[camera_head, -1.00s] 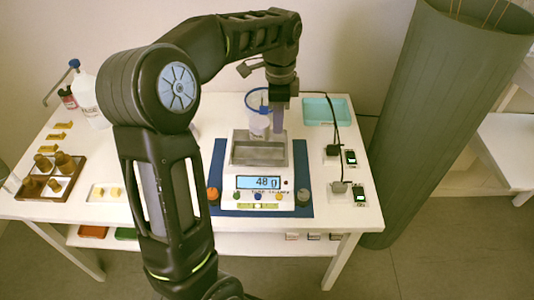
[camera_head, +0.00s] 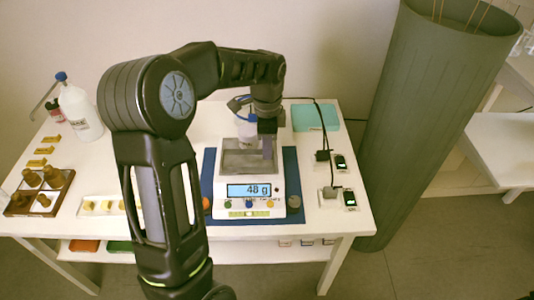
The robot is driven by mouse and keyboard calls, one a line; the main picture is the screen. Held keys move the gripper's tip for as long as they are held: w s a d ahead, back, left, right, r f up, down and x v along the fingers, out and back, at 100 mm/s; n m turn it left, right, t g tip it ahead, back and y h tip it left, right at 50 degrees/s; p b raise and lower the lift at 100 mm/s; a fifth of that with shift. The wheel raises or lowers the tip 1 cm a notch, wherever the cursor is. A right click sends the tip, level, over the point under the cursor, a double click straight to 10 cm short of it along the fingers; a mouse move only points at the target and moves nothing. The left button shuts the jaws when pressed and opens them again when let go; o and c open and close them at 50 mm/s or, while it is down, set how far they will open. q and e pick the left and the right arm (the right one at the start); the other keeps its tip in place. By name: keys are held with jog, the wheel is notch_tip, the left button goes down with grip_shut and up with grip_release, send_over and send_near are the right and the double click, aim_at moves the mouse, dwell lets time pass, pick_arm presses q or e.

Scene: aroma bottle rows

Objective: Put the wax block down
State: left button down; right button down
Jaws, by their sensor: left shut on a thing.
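My left gripper (camera_head: 268,125) reaches in from above, pointing down over the scale, and is shut on the wax block. A greyish-purple piece (camera_head: 267,147), which looks like the block, shows below the fingers, in front of the grey metal pan (camera_head: 238,160). I cannot tell whether it touches the pan. The white scale (camera_head: 228,205) has a lit display (camera_head: 249,190) reading 48 g and stands on a blue mat (camera_head: 292,180). A clear jar (camera_head: 247,130) stands behind the pan, partly hidden by the gripper. My right gripper is not in view.
A turquoise tray (camera_head: 315,117) and small devices (camera_head: 340,162) with black cables are at the right. A white bottle (camera_head: 84,112), a brown tray (camera_head: 48,207) of amber bottles and a pale tray (camera_head: 85,210) with yellowish pieces are at the left. A large grey-green cylinder (camera_head: 430,120) stands right of the table.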

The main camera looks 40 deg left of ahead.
pick_arm(q)
jog(key=shift+f, duration=1.45)
jog(key=shift+f, duration=0.2)
jog(key=c, duration=1.5)
grip_release()
jog(key=shift+c, duration=0.2)
jog(key=shift+r, duration=0.1)
notch_tip(320, 180, up, 12)
